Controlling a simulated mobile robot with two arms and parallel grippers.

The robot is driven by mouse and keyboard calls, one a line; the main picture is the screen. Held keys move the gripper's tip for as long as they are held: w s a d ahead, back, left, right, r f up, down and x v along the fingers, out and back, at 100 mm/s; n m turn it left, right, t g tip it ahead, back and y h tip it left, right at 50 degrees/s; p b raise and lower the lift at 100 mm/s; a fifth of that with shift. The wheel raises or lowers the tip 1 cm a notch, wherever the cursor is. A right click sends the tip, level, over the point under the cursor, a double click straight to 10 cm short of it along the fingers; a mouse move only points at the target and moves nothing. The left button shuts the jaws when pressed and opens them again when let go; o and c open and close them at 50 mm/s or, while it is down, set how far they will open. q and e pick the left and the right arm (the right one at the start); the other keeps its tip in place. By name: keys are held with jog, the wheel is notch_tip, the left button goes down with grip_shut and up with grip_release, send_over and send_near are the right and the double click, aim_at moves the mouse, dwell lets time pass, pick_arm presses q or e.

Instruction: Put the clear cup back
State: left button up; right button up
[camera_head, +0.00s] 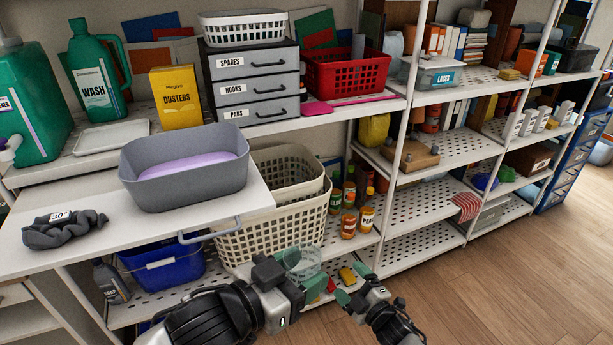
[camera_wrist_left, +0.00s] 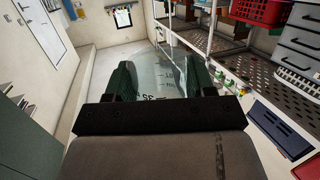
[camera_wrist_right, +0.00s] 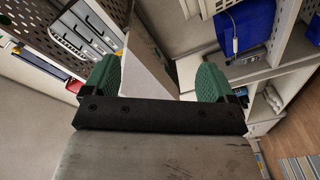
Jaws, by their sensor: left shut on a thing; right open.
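The clear cup (camera_head: 303,262) is see-through and held in front of the shelving, low and near the middle of the head view. My left gripper (camera_head: 302,273) is shut on it. In the left wrist view the cup (camera_wrist_left: 155,87) lies between the two green fingers and shows dark printed marks. My right gripper (camera_head: 352,284) is open and empty, just right of the cup in the head view. In the right wrist view its fingers (camera_wrist_right: 157,82) stand wide apart, with only background between them.
A cream basket stack (camera_head: 270,233) stands behind my left gripper, with bottles (camera_head: 348,222) to its right. A grey tub (camera_head: 187,168) with purple contents sits on the pulled-out white board (camera_head: 140,225). Perforated shelves (camera_head: 425,205) at right have bare patches. The floor (camera_head: 500,290) is clear.

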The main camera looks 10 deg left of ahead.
jog(key=a+r+n+g+y, duration=0.2)
jog(key=a+r+n+y, duration=0.15)
jog(key=r, duration=0.35)
jog(key=w+a+r+n+g+y, duration=0.1)
jog(key=a+r+n+g+y, duration=0.1)
jog(key=r+n, duration=0.35)
jog(key=a+r+n+g+y, duration=0.2)
jog(key=a+r+n+y, duration=0.15)
jog(key=r, duration=0.35)
jog(key=s+a+r+n+g+h, duration=0.1)
jog(key=s+a+r+n+g, duration=0.2)
jog(key=r+n+g, duration=0.35)
jog(key=s+a+r+n+g, duration=0.2)
jog(key=s+r+n+g, duration=0.1)
jog(key=r+n+g, duration=0.4)
notch_tip(320, 180, up, 10)
jog(key=n+t+h, duration=0.5)
jog(key=n+h, duration=1.4)
send_over(305, 247)
jog(key=s, duration=0.2)
jog(key=shift+t, duration=0.35)
notch_tip(305, 247, down, 12)
jog(key=shift+w+d+r, duration=0.1)
jog(key=shift+r, duration=0.05)
jog(key=shift+c, duration=0.2)
